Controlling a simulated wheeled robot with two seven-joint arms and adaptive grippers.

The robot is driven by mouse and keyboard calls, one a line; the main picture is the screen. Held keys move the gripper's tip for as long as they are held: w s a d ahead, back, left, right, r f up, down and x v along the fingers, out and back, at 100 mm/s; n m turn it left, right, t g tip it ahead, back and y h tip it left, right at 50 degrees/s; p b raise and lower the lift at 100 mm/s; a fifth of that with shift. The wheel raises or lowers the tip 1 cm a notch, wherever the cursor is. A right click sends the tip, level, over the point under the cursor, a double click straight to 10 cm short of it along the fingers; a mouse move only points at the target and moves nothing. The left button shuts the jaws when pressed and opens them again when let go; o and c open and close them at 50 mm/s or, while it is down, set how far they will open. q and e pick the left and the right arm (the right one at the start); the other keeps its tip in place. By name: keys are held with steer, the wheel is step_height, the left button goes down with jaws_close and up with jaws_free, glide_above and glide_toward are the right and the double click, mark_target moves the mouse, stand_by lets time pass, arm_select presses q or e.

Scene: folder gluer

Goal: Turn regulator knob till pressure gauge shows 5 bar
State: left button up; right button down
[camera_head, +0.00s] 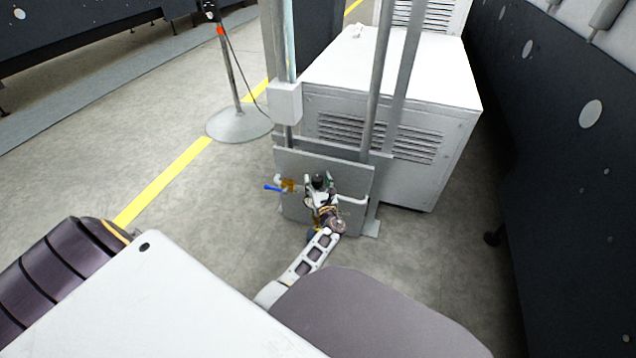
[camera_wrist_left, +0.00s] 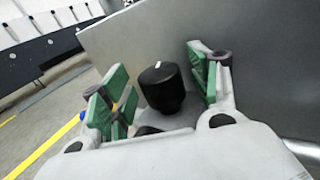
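The black regulator knob (camera_wrist_left: 163,86) has a white mark on its top and stands out from a grey panel (camera_wrist_left: 150,32) in the left wrist view. My left gripper (camera_wrist_left: 160,80) has its green-padded fingers on either side of the knob. The fingers are spread, with small gaps beside the knob. In the head view my left gripper (camera_head: 320,182) is at the front of the grey panel (camera_head: 345,172), and the knob is small and dark there. No readable pressure gauge face shows in either view. My right gripper is not in view.
A brass fitting with a blue handle (camera_head: 272,187) is just left of my gripper. Metal posts (camera_head: 377,80) rise behind the panel. A white vented cabinet (camera_head: 420,150) stands behind. A round-based stand (camera_head: 238,124) is on the floor to the left. A dark machine wall (camera_head: 560,150) runs along the right.

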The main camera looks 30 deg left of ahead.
arm_select(q)
steer(key=shift+m+t+h, duration=0.5)
steer(key=shift+t+h, duration=0.1)
steer(key=shift+h, duration=0.1)
